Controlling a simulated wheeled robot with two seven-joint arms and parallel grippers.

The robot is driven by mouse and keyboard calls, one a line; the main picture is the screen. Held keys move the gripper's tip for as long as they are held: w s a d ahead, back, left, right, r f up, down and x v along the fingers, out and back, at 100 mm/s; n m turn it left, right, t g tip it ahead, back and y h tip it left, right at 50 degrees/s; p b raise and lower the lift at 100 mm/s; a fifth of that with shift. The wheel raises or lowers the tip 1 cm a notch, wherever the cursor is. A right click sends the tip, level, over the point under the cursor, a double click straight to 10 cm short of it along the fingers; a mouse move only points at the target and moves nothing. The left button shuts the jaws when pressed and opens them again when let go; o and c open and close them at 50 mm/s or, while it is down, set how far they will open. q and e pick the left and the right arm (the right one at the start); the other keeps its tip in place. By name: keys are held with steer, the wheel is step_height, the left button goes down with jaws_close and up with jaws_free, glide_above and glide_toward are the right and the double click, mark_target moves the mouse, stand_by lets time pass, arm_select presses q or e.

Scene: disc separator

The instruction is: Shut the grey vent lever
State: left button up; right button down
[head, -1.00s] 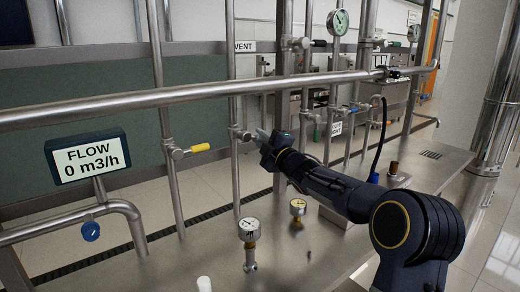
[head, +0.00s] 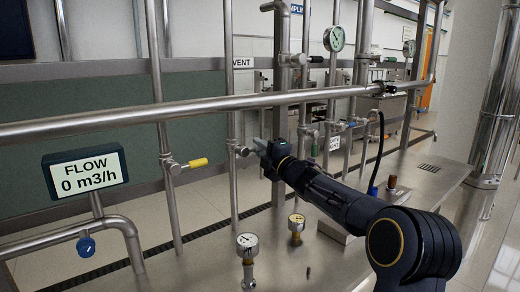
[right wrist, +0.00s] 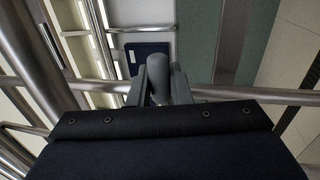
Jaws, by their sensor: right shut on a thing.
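The vent valve (head: 238,150) sits on the upright pipe below the VENT sign (head: 243,62). Its short grey lever points right, toward my right gripper (head: 262,148). The right gripper is shut on the grey vent lever; the fingers hide most of it in the head view. In the right wrist view a rounded grey handle (right wrist: 181,86) shows at the fingers of the right gripper (right wrist: 151,88). My left gripper is in neither view.
A yellow-handled valve (head: 188,164) is on the pipe to the left. A horizontal pipe (head: 190,109) crosses above the gripper. The flow display (head: 85,173) reads 0 m3/h.

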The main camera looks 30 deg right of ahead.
steer(key=c, duration=1.4)
jaws_free()
steer(key=b+v, duration=0.1)
steer(key=v, duration=0.6)
steer(key=shift+s+f, duration=0.1)
steer(key=shift+s, duration=0.3)
